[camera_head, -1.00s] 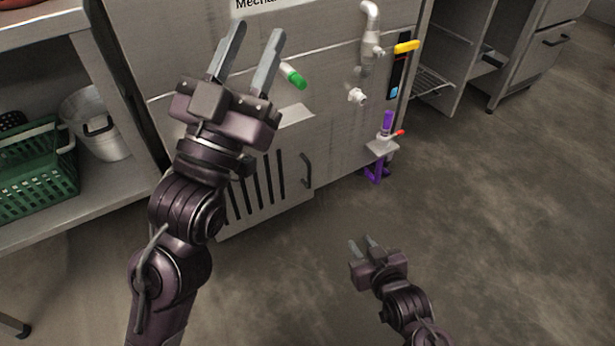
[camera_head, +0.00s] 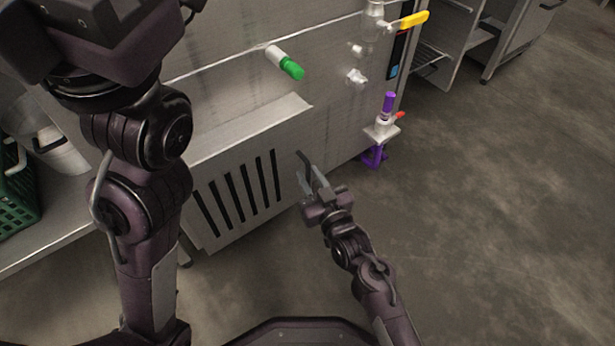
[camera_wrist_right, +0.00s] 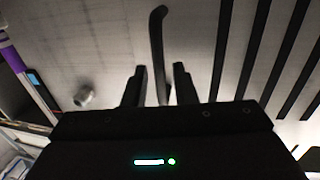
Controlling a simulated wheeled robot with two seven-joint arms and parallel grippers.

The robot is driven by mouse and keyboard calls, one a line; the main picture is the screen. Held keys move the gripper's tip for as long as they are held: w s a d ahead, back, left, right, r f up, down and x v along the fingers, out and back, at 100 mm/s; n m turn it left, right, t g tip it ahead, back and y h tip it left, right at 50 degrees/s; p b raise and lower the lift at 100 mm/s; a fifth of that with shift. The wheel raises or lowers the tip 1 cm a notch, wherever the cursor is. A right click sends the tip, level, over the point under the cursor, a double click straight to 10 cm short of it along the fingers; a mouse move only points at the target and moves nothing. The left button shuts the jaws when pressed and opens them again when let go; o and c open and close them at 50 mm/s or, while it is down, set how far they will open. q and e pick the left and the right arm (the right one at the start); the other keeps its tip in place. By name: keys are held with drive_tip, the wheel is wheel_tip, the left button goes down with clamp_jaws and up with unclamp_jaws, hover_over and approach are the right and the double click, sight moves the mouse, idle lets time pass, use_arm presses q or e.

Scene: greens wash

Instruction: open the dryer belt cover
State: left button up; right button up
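The dryer belt cover (camera_head: 228,224) is a grey panel with dark vertical slots, low on the machine's front, and it looks closed. Its dark bar handle (camera_head: 304,160) stands at the panel's right side. My right gripper (camera_head: 311,182) is at the handle. In the right wrist view the handle (camera_wrist_right: 158,45) runs down between the two open fingers (camera_wrist_right: 159,85), with a gap showing on each side. The handle's lower end is hidden behind the gripper body. My left arm rises at the left in the head view; its fingers are mostly out of the picture.
A green-tipped tap (camera_head: 291,68) sticks out above the cover. A yellow-handled valve (camera_head: 413,20) and a purple-handled fitting (camera_head: 388,103) are at the machine's right side. A green basket (camera_head: 18,195) sits on the left shelf. The floor (camera_head: 470,220) at right is clear.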

drive_tip(key=shift+x, duration=0.75)
clamp_jaws()
drive_tip(key=shift+s, duration=0.1)
